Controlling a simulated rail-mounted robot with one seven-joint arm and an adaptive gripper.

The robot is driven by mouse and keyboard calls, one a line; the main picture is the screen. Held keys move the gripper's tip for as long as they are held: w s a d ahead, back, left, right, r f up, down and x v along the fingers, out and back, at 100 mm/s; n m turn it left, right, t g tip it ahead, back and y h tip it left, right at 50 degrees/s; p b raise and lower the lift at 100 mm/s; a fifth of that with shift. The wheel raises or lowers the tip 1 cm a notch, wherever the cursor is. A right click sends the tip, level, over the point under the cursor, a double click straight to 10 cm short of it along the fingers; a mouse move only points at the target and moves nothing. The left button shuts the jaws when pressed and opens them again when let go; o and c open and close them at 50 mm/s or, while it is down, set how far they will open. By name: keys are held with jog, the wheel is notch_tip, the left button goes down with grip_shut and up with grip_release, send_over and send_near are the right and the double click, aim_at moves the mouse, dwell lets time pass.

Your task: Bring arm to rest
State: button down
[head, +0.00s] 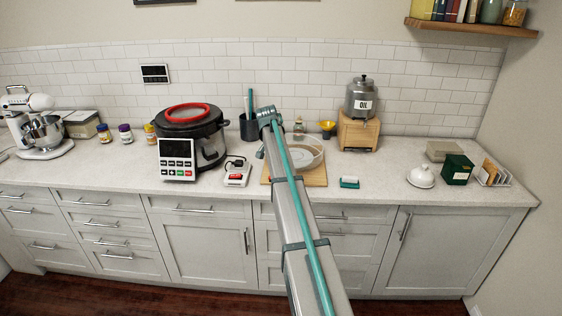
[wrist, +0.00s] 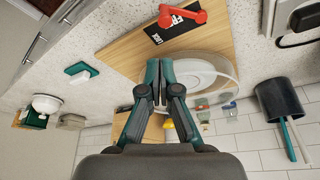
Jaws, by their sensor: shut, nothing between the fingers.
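My arm reaches from the bottom of the head view out over the counter (head: 110,172), with its end near the back. My gripper (wrist: 158,72) shows in the wrist view, with its two teal and dark fingers together and nothing between them. In the head view, the arm crosses in front of the same board (head: 318,176) and dish (head: 312,155) and hides part of both; the fingers cannot be made out there.
Left of the arm stand a pressure cooker (head: 210,148), a dark utensil cup (head: 249,129) and a small red and white device (head: 237,174). To the right are an oil pot (head: 361,98) on a wooden stand, a teal brush (head: 349,183), a white dome (head: 421,177) and a green box (head: 457,168).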

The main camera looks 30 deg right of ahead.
dwell(0.5)
jog(key=s+a+f+n+g+y+b, duration=0.1)
jog(key=s+a+f+n, duration=0.2)
jog(key=s+a+f, duration=0.65)
jog(key=s+a+f+n+g+y, duration=0.1)
jog(key=s+a+f+n, duration=0.2)
jog(key=s+f, duration=0.75)
jog(key=s+a+f+n+y+b, duration=0.1)
jog(key=s+a+f+n, duration=0.35)
jog(key=f, duration=1.15)
jog(key=s+a+f+g, duration=0.2)
jog(key=s+a+f, duration=0.2)
jog(key=s, duration=1)
jog(key=s+a+f+n+g+b, duration=0.1)
jog(key=s+a+f, duration=0.4)
jog(key=s, duration=0.9)
jog(key=s+a+f+g+b, duration=0.1)
jog(key=s+a+f+g, duration=0.2)
jog(key=s, duration=1.1)
notch_tip(320, 180, down, 5)
jog(key=shift+a+f+g, duration=0.1)
jog(key=shift+a+g, duration=0.3)
jog(key=shift+a, duration=0.7)
